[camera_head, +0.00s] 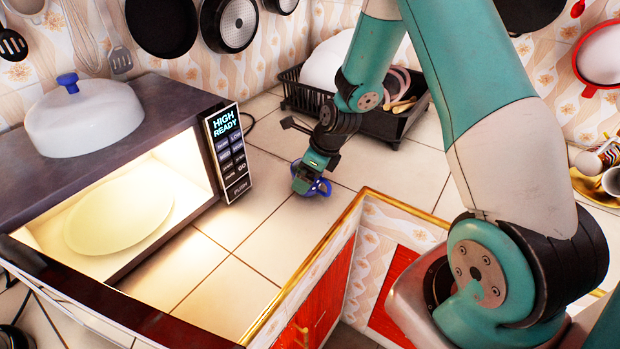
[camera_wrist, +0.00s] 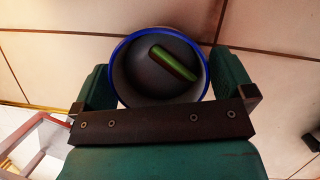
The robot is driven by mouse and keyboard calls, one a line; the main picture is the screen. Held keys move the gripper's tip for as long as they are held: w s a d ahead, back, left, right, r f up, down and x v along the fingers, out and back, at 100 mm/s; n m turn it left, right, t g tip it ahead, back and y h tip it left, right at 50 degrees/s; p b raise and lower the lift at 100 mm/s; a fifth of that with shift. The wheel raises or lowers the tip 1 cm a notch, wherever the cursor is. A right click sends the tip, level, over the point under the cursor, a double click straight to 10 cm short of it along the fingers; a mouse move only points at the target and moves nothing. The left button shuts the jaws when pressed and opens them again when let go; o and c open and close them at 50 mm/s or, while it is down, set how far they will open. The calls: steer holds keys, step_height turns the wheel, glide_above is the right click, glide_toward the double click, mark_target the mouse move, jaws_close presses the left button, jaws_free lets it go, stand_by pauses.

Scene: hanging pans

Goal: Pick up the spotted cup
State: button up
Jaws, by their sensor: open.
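A blue cup (camera_head: 324,188) stands on the tiled counter, mostly hidden behind my gripper (camera_head: 304,181) in the head view. In the wrist view the cup (camera_wrist: 133,52) is seen from above, with a blue rim and a dark grey inside. A green and brown piece (camera_wrist: 173,62) lies inside it. My gripper's two green fingers (camera_wrist: 160,88) are on either side of the cup, open. I cannot tell whether they touch its wall. Spots on the cup cannot be made out.
An open, lit microwave (camera_head: 192,122) stands to the left, with a white lidded dish (camera_head: 85,118) on top. A black dish rack (camera_head: 420,117) is behind. More cups (camera_head: 612,181) are at the right edge. The counter's gold front edge (camera_head: 330,235) is close; tiles left of the cup are clear.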

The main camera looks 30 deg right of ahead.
steer(key=shift+w+a+f, duration=0.1)
steer(key=shift+w+f, duration=0.05)
steer(key=shift+f, duration=0.25)
steer(key=shift+c, duration=0.5)
steer(key=c, duration=0.8)
steer(key=shift+c, duration=0.2)
steer(key=shift+r, duration=0.15)
